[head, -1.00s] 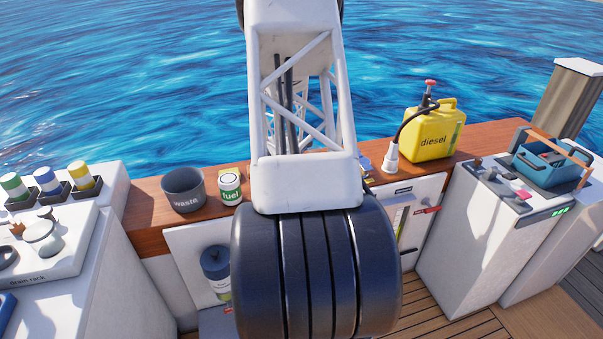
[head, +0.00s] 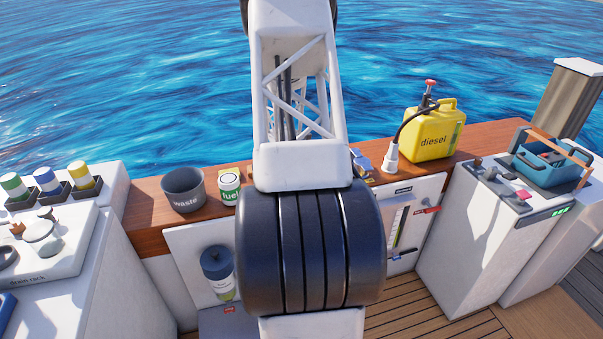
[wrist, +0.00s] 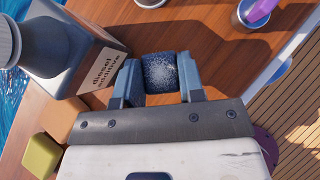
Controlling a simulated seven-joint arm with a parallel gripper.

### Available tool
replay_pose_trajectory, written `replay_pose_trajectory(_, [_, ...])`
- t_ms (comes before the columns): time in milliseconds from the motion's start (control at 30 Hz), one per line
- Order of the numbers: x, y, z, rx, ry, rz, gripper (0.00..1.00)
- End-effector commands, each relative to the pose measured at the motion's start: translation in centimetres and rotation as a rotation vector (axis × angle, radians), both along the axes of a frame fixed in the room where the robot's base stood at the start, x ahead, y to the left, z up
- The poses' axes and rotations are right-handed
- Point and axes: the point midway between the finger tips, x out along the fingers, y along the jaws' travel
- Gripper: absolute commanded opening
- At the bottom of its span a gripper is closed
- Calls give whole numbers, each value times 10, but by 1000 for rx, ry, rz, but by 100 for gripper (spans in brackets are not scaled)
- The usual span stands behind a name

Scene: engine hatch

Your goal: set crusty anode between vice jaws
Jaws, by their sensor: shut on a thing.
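My gripper (wrist: 158,88) shows in the wrist view with its two blue fingers closed on the crusty anode (wrist: 170,72). The anode is a small dark blue block with a pale, speckled crust on its face. It sits between the fingers above or at the brown wooden top; I cannot tell if it touches the wood. In the head view my arm hides the gripper and the anode. I cannot make out the vice jaws in either view.
In the wrist view a diesel additive container (wrist: 75,50) stands left of my gripper, with an orange block (wrist: 68,122) and a yellow-green block (wrist: 42,157) below. A cup (wrist: 252,14) is upper right. The head view shows a waste bin (head: 183,190) and a yellow diesel can (head: 432,132).

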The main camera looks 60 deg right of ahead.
Motion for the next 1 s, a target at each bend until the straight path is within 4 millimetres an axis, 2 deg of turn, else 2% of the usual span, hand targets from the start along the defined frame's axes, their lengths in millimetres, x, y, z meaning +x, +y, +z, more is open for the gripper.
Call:
replay_pose_trajectory(400, [0,0,-31,0,0,0,0])
replay_pose_trajectory(933, [0,0,-38,0,-1,-1,0])
replay_pose_trajectory(967, [0,0,-38,0,0,0,39])
replay_pose_trajectory(1000, [0,0,-38,0,0,0,45])
